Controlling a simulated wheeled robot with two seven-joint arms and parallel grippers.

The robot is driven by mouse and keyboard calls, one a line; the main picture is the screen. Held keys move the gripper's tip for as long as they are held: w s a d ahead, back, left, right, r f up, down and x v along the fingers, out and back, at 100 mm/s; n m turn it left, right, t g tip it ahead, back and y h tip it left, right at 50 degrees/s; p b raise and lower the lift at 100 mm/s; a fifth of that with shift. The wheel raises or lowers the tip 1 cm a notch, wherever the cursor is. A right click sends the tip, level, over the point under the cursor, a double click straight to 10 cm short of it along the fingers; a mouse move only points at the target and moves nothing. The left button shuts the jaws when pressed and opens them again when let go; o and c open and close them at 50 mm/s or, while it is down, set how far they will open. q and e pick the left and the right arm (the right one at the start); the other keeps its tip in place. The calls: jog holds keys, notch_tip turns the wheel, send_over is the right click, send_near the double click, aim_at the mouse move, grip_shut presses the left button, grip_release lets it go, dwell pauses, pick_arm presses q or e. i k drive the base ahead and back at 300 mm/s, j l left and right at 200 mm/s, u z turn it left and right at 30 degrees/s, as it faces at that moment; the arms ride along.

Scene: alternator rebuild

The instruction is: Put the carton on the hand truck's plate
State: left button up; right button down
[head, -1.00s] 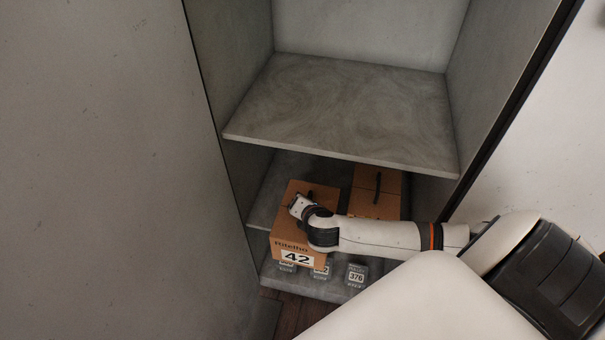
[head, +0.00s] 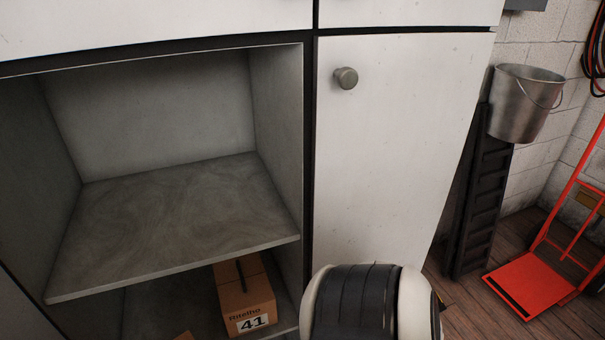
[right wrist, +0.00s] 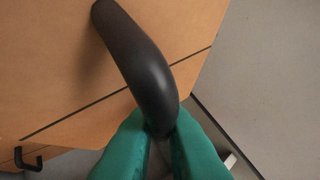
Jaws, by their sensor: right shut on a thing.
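My left gripper is out of view.
A closed white door (head: 400,150) with a round knob is beside the opening. A metal bucket (head: 527,105) sits above a dark ribbed stand (head: 483,190), between cabinet and hand truck. Wooden floor is clear before the plate.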

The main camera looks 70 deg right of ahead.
aim_at(546, 279)
jog(key=k+l+z, duration=0.5)
jog(key=l, duration=0.55)
jog(key=k+l+z, duration=0.3)
jog(key=l+z, duration=0.15)
jog(key=l, duration=0.75)
jog(key=k+l+z, duration=0.1)
jog(key=l+z, duration=0.4)
jog(key=l, duration=0.8)
jog(key=i+l+z, duration=0.1)
jog(key=l+z, duration=0.35)
jog(key=l, duration=0.8)
